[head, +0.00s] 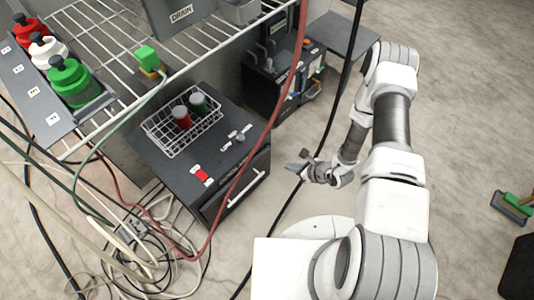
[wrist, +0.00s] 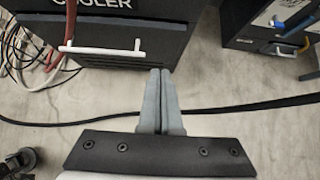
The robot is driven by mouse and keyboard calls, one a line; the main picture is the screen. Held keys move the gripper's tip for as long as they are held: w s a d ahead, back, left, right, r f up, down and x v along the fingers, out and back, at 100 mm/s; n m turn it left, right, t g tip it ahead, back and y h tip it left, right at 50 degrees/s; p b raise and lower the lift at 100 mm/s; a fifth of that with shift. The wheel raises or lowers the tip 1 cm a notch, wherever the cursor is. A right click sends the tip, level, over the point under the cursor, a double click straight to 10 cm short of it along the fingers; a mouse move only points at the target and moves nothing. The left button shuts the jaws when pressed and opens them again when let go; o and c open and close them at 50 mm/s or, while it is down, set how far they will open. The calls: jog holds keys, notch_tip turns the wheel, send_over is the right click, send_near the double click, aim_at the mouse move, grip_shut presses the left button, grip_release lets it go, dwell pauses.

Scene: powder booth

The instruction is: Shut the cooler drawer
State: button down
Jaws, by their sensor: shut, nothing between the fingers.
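The cooler (head: 160,165) is a dark grey box under the wire rack, with a red switch on top. Its front drawer (head: 215,210) has a white bar handle (head: 245,189). In the wrist view the COOLER lettering (wrist: 92,3) shows at the top edge, above the drawer front (wrist: 165,38) and the white handle (wrist: 105,48). I cannot tell clearly how far the drawer stands out. My gripper (head: 290,166) is shut and empty, to the right of the cooler and apart from it. In the wrist view its fingertips (wrist: 160,73) point toward the drawer's lower right part, right of the handle.
A wire basket (head: 165,140) with red and green jars sits on the cooler. A red hose (head: 270,130) hangs across its front. A black cable (wrist: 225,107) runs along the floor below my fingers. Another dark cabinet (head: 275,85) stands behind. Tangled hoses lie left.

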jog(key=b, duration=0.5)
send_near(263, 157)
jog(key=shift+x, duration=2.9)
